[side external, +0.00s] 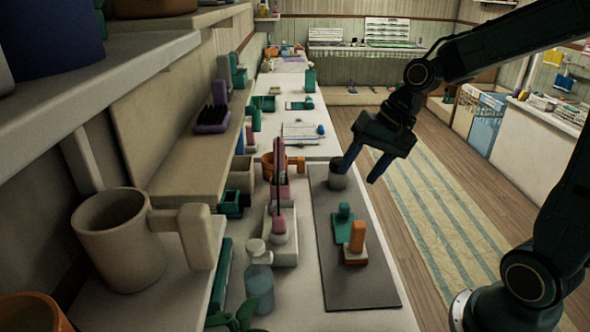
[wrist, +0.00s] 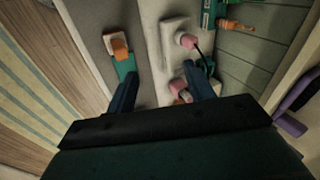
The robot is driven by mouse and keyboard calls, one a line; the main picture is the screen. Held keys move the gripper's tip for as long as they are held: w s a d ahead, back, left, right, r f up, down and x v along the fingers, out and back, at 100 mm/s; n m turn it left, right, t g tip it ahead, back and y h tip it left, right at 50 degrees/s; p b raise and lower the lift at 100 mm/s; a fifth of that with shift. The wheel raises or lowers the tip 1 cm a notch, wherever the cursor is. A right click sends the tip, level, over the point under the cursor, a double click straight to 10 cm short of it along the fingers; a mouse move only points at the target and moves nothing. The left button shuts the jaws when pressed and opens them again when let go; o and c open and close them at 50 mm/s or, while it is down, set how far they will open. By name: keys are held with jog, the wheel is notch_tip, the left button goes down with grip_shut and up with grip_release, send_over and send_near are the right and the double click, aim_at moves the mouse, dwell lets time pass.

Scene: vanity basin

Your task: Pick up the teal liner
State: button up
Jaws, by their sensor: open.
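A teal piece, which looks like the teal liner (side external: 343,222), stands on the dark grey mat (side external: 335,285) in the side view. An orange piece with a pale part (side external: 355,240) is close beside it. My gripper (side external: 364,165) is open and empty, above the counter and farther back than the teal piece. In the wrist view its two fingers (wrist: 160,80) are spread apart. Their exact height over the mat is unclear.
A grey cup (side external: 338,177) stands at the mat's far end, near my gripper. A white holder with pink pieces (side external: 283,250) and a clear bottle (side external: 259,280) stand left of the mat. An orange mug (side external: 270,168) is behind. The mat's near end is bare.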

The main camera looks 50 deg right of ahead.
jog(key=w+d+f+m+y, duration=0.2)
jog(key=w+d+f+m, duration=0.1)
jog(key=w+f+m, duration=0.15)
jog(key=m+t+y, duration=0.4)
jog(key=m+t, duration=0.2)
jog(key=m, duration=0.8)
send_near(338, 216)
jog(key=shift+w+a+r, duration=0.9)
jog(key=shift+w+a, duration=0.05)
jog(key=shift+w, duration=0.05)
jog(key=shift+s+d+f+m, duration=0.1)
jog(key=shift+d+f+m, duration=0.25)
jog(key=shift+f+m, duration=0.1)
jog(key=shift+w+a+f, duration=0.2)
jog(key=shift+w+a, duration=0.2)
jog(key=shift+a, duration=0.05)
jog(key=shift+w, duration=0.1)
jog(key=shift+x, duration=3.05)
jog(key=shift+a, duration=0.1)
